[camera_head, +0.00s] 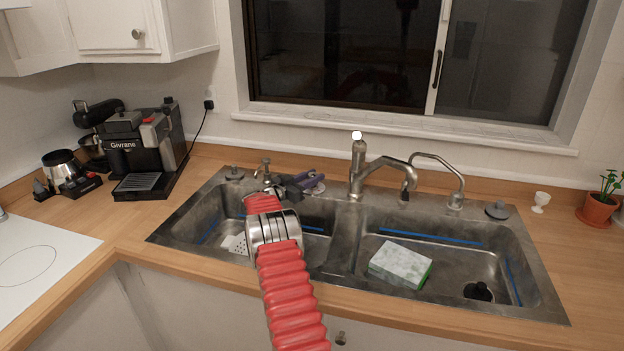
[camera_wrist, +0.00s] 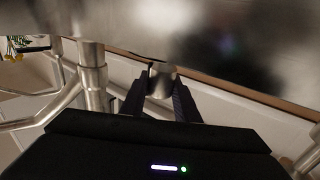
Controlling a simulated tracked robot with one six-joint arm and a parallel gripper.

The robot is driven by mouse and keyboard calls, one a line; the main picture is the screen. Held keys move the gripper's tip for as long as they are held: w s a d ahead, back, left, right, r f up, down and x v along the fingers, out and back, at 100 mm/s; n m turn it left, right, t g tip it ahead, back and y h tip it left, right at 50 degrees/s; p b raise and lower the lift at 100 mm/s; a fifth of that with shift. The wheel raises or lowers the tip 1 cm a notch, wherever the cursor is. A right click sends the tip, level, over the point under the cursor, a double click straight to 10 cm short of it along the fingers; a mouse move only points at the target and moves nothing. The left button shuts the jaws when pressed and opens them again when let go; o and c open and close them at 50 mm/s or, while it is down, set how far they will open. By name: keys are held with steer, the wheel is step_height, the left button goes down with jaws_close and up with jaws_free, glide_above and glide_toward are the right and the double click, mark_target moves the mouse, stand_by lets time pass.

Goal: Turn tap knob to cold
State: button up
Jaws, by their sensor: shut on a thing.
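My gripper (camera_head: 308,182) reaches over the back of the double sink, left of the tall metal tap (camera_head: 357,170). In the wrist view, my gripper (camera_wrist: 160,92) has its two dark fingers on either side of a small, shiny metal knob (camera_wrist: 162,80), and it is shut on it. This appears to be the tap knob; its marking and how far it is turned cannot be read. In the head view the fingers mostly hide it. The tap's column (camera_wrist: 93,75) stands left of the fingers in the wrist view.
The sink (camera_head: 345,245) holds a green and white sponge (camera_head: 400,264) in its right basin. A second, thin curved tap (camera_head: 455,185) stands to the right. A soap dispenser (camera_head: 265,168) is close left of my gripper. A coffee machine (camera_head: 145,148) stands further left.

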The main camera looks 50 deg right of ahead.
steer(key=shift+d+r+m+g, duration=0.1)
steer(key=shift+m+g, duration=0.4)
steer(key=shift+g, duration=0.25)
steer(key=shift+d+r+m+g, duration=0.1)
steer(key=shift+m+g, duration=0.4)
steer(key=shift+g, duration=0.25)
steer(key=shift+s+a+f+g+y, duration=0.1)
steer(key=shift+a+f+g+y, duration=0.2)
steer(key=shift+f+g+y, duration=0.15)
steer(key=o, duration=1)
steer(key=shift+r+m, duration=0.1)
steer(key=shift+m, duration=0.2)
steer(key=shift+o, duration=0.2)
steer(key=shift+a+r, duration=0.1)
steer(key=shift+r, duration=0.05)
steer(key=shift+w+a, duration=0.5)
steer(key=shift+a, duration=0.2)
steer(key=v, duration=1.2)
steer(key=shift+s, duration=0.15)
